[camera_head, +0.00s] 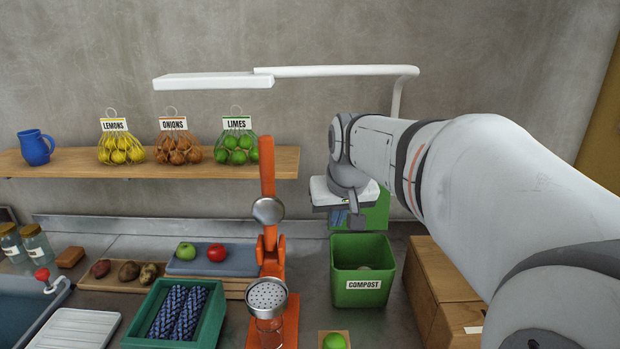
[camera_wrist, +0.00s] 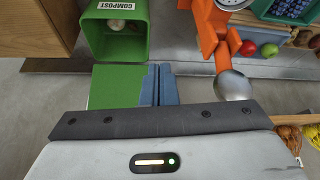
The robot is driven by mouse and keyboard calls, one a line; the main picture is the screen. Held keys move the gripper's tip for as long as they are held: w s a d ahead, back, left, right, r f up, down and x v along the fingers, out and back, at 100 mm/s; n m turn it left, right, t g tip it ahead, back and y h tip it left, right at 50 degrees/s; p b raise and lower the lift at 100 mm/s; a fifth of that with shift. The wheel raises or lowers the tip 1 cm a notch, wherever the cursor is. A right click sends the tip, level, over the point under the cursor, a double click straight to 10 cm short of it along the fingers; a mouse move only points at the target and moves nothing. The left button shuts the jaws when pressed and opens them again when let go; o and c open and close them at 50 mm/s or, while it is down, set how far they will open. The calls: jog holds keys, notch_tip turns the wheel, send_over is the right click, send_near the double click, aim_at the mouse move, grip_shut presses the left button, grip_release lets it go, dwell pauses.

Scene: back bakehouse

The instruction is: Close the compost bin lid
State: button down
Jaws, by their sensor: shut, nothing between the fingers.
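The green compost bin (camera_head: 362,297) stands on the counter right of the orange press, its top open and its white COMPOST label facing me. A small pale thing lies inside. Its green lid (camera_head: 378,213) stands raised at the bin's back edge, partly hidden by my arm. My gripper (camera_head: 350,220) is shut and empty, pointing down in front of the lid and above the back of the bin. In the wrist view the blue fingers (camera_wrist: 157,85) are together beside the lid (camera_wrist: 115,86), with the open bin (camera_wrist: 115,40) beyond. I cannot tell whether they touch the lid.
The orange press (camera_head: 268,190) stands tall left of the bin. A brown box (camera_head: 447,285) stands close on the right. A white lamp (camera_head: 330,72) hangs over the counter. A lime (camera_head: 334,341) lies in front of the bin. A shelf (camera_head: 60,162) runs along the wall.

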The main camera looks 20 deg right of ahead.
jog(key=w+d+m+t+h+b, duration=0.1)
jog(key=w+d, duration=0.5)
jog(key=w, duration=0.3)
jog(key=w+d+t+b, duration=0.1)
jog(key=w+d+b, duration=0.1)
jog(key=w+d, duration=0.5)
jog(key=w+d+m+t+h+b, duration=0.1)
jog(key=w+d, duration=0.4)
jog(key=w, duration=0.5)
jog(key=p+x, duration=0.2)
jog(key=x, duration=0.8)
jog(key=shift+s+a+r, duration=0.1)
jog(key=shift+s+a, duration=0.15)
jog(key=shift+s, duration=0.35)
jog(key=shift+s+a+r, duration=0.15)
jog(key=shift+s+a, duration=0.1)
jog(key=shift+s, duration=0.35)
jog(key=shift+s+a+r, duration=0.1)
jog(key=shift+s+a, duration=0.15)
jog(key=shift+s, duration=0.4)
jog(key=shift+a, duration=0.2)
jog(key=shift+d+f+b, duration=0.1)
jog(key=shift+b, duration=0.45)
